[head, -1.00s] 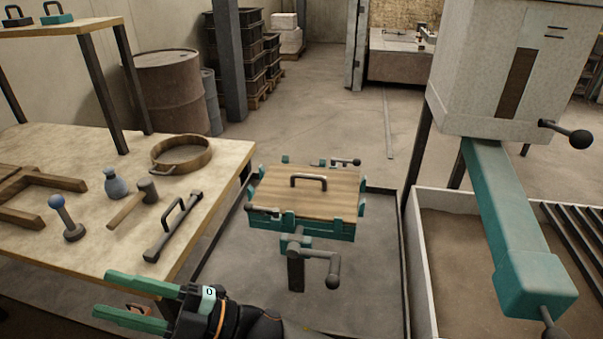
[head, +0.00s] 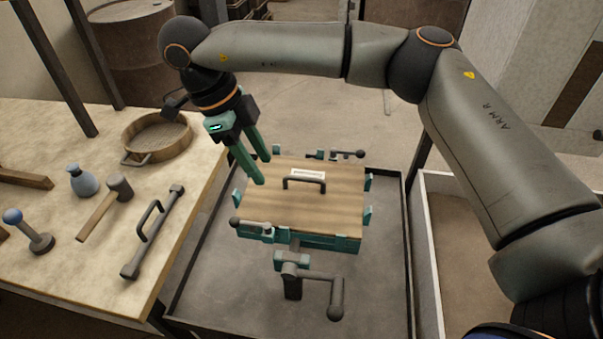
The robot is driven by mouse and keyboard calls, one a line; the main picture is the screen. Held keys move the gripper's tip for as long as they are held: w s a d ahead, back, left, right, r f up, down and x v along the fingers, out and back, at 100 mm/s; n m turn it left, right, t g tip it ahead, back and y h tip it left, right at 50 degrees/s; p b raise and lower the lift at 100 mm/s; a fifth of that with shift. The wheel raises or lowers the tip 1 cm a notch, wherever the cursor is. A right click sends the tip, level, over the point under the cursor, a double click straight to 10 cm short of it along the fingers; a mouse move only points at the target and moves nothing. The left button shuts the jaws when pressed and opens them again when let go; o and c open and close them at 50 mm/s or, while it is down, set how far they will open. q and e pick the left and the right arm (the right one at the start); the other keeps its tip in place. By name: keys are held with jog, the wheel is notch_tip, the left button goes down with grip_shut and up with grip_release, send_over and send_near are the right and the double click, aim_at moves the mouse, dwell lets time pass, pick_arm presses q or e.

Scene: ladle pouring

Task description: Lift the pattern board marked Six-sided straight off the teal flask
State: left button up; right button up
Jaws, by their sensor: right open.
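The wooden pattern board (head: 335,207) lies flat on the teal flask (head: 318,240), with a dark arched handle (head: 304,182) on top. A small white label (head: 308,173) sits behind the handle; its lettering is too small to read. My right gripper (head: 262,172) is open and empty. Its teal fingers point down over the board's back left corner, left of the handle and apart from it. My left gripper is not in view.
The flask stands over a dark-rimmed floor tray (head: 215,290), with a crank handle (head: 335,300) in front. The left workbench (head: 75,265) holds a round sieve (head: 157,140), mallet (head: 105,208), blue bottle (head: 82,180) and handled bar (head: 150,232).

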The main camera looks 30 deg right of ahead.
jog(key=w+d+r+h, duration=0.1)
jog(key=w+d+r, duration=0.1)
jog(key=d+r, duration=0.15)
send_near(300, 178)
notch_tip(300, 178, down, 2)
jog(key=s+d, duration=0.1)
jog(key=shift+m+t, duration=0.3)
jog(key=shift+d+p+x, duration=0.2)
jog(key=shift+p+x, duration=0.7)
jog(key=shift+x, duration=2.2)
jog(key=shift+r, duration=0.1)
grip_shut()
jog(key=shift+w, duration=0.1)
